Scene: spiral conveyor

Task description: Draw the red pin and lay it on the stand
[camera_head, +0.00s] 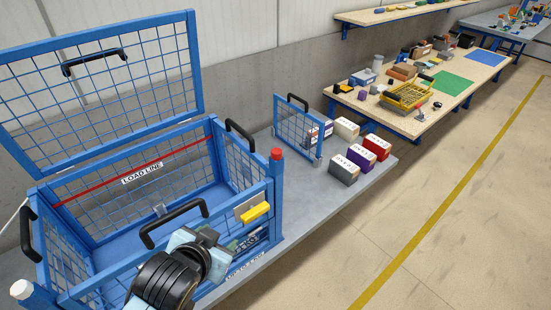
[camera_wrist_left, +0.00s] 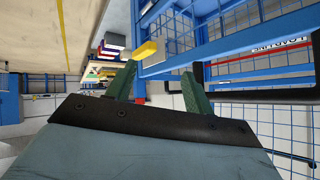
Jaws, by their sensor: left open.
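The red pin (camera_head: 277,154) shows as a red cap on top of the blue corner post, at the near right corner of the blue mesh cage (camera_head: 262,193). I cannot single out the stand. My right gripper is out of view.
The cage's mesh lid (camera_head: 100,95) stands raised at the back. A black handle (camera_head: 174,222) rises beside my left wrist. A small mesh panel (camera_head: 298,131) and several labelled boxes (camera_head: 362,156) stand on the grey bench (camera_head: 318,202). The floor at right is clear.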

